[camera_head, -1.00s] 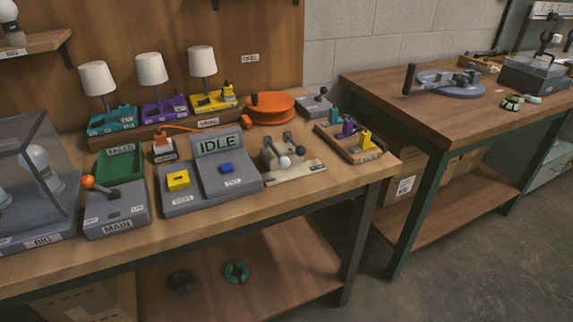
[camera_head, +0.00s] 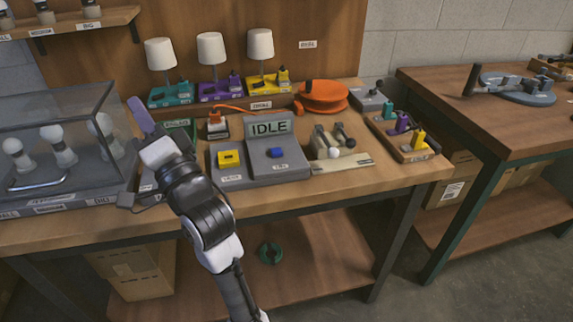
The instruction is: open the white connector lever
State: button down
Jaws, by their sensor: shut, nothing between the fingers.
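The connector block (camera_head: 321,139) is beige and sits on a pale plate on the bench, right of the IDLE console. It carries short levers: one ends in a white ball (camera_head: 334,153), and the others have dark knobs. The white-ball lever leans toward the front; its exact angle is too small to tell. My gripper (camera_head: 137,108) is at the left, above the bench beside the clear case, well away from the connector. Its narrow, bluish fingers look closed together, with nothing held.
The clear case (camera_head: 62,90) with white bulbs stands close left of my gripper. The IDLE console (camera_head: 268,127) lies between my gripper and the connector. Three lamps stand behind, with an orange cable reel (camera_head: 322,97) at back right. A wooden parts tray (camera_head: 410,153) is right of the connector.

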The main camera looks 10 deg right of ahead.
jog(key=w+d+f+m+h, duration=0.35)
jog(key=d+m, duration=0.25)
jog(key=d, duration=0.3)
jog(key=m+g+h+p, duration=0.1)
jog(key=m+g+h, duration=0.55)
jog(key=m, duration=1.35)
send_near(338, 180)
jog(key=a+r+t+h, duration=0.1)
jog(key=r+t+h, duration=0.1)
jog(key=shift+s+a+f, duration=0.1)
jog(key=shift+s, duration=0.1)
jog(key=shift+w, duration=0.1)
jog(key=w, duration=0.6)
jog(key=w+p, duration=0.1)
jog(key=w, duration=0.2)
jog(key=shift+w+a+f, duration=0.2)
jog(key=shift+w+f, duration=0.2)
jog(key=shift+r, duration=0.15)
